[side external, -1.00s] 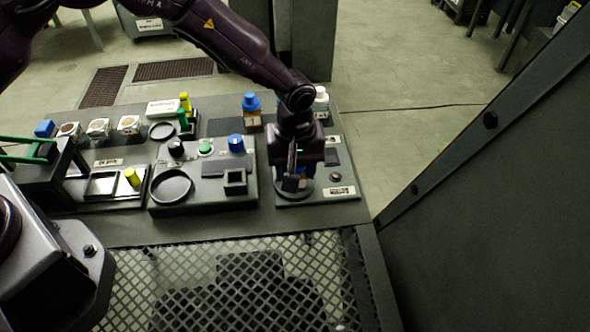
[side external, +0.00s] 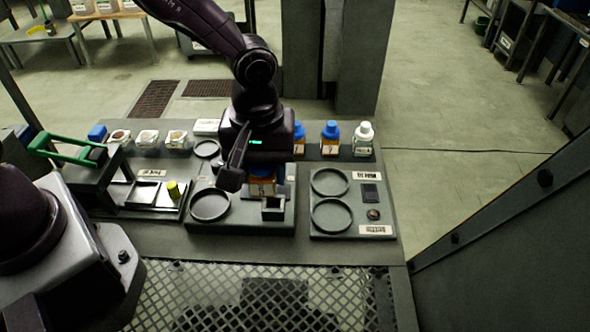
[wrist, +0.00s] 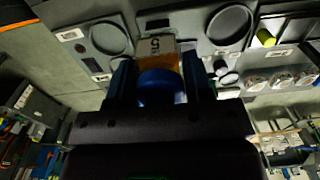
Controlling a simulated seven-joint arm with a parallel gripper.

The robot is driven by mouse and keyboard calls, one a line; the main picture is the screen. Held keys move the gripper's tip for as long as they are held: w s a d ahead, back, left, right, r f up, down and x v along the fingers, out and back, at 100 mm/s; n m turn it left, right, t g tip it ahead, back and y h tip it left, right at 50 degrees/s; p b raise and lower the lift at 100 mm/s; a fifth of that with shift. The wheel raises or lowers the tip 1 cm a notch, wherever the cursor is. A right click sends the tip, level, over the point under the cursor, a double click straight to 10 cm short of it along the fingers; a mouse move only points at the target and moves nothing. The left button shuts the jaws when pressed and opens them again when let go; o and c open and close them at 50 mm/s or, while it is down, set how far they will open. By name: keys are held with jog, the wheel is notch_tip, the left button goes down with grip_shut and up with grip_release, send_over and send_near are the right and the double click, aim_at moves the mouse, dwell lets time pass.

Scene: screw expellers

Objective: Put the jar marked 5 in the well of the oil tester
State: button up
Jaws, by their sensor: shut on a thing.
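My gripper (wrist: 159,76) is shut on a square amber jar with a blue lid. The jar marked 5 (wrist: 157,47) shows its white label between the fingers in the wrist view. In the side view the jar (side external: 262,187) hangs under my gripper (side external: 262,174), just behind and a little left of a small square dark well (side external: 273,210). The well sits at the front right of the grey middle unit (side external: 240,223), which seems to be the oil tester. The jar looks upright and apart from the well. My gripper hides the unit's knobs.
Two blue-lidded jars (side external: 330,138) and a white-capped bottle (side external: 363,139) stand along the back right. A right-hand panel (side external: 352,230) has two round dishes. A round dish (side external: 210,205) lies left of the held jar. A yellow cylinder (side external: 173,190) stands further left.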

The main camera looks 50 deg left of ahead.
jog(key=shift+s+a+r, duration=0.25)
jog(key=shift+s+a, duration=0.05)
jog(key=shift+s, duration=0.05)
jog(key=shift+s+a+f, duration=0.7)
jog(key=shift+a+f, duration=0.7)
jog(key=shift+a, duration=0.45)
jog(key=shift+s+a+f, duration=0.7)
jog(key=shift+a+f, duration=0.75)
jog(key=shift+a, duration=0.4)
jog(key=shift+s+a+f, duration=0.7)
jog(key=shift+a+f, duration=0.7)
jog(key=shift+a, duration=0.45)
jog(key=shift+f, duration=0.6)
jog(key=shift+f, duration=0.3)
jog(key=shift+f, duration=0.2)
